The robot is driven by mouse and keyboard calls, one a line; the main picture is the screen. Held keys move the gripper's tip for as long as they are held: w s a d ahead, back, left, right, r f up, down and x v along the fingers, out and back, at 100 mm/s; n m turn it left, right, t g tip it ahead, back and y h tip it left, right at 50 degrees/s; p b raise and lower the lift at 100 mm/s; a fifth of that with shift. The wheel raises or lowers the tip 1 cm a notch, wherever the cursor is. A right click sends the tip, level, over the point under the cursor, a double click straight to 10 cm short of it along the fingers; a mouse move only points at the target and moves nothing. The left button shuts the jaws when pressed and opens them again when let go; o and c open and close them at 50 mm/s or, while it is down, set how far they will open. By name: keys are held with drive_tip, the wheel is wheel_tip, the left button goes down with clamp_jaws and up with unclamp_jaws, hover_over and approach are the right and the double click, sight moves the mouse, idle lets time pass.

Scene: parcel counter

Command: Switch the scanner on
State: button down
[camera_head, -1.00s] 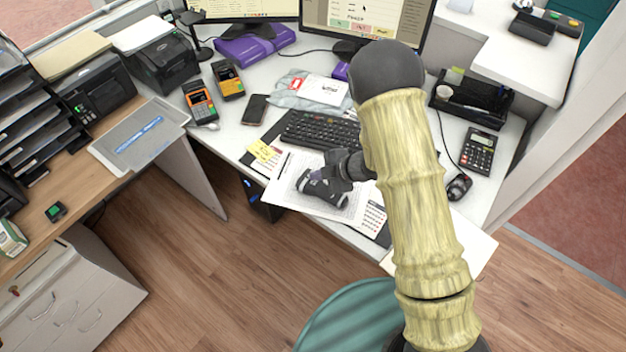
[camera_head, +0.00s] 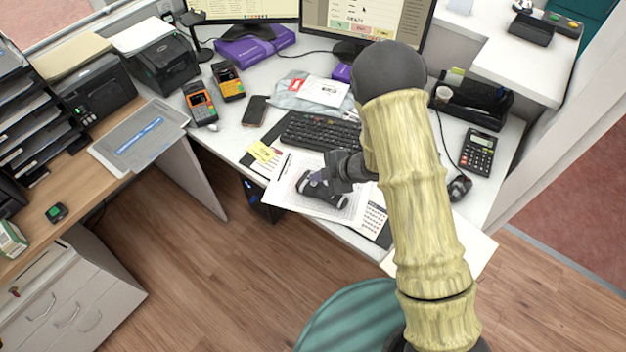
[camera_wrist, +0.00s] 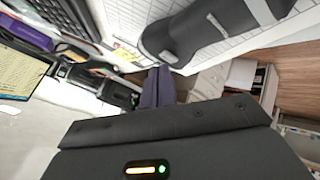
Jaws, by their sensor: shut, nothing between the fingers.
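A dark grey hand-held device with light grey bands, which looks like the scanner (camera_head: 335,199), lies on a printed sheet on the desk. It also shows large at the top of the wrist view (camera_wrist: 190,32), cut off by the frame edge. I cannot make out a switch or a lit lamp on it. My gripper (camera_head: 316,186) is just above the device in the head view and overlaps part of it. In the wrist view its purple fingers (camera_wrist: 157,80) are together and empty, close beside the device. I cannot tell whether they touch it.
A keyboard (camera_head: 320,131) lies behind the sheet. A phone (camera_head: 255,110) and two orange-and-black hand devices (camera_head: 200,103) are to the left. A calculator (camera_head: 479,152) and a mouse (camera_head: 459,188) are to the right. Monitors (camera_head: 368,22) stand at the back.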

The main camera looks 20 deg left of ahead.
sight(318, 185)
drive_tip(key=shift+r, duration=0.55)
wheel_tip(318, 185, up, 6)
drive_tip(key=p, duration=0.5)
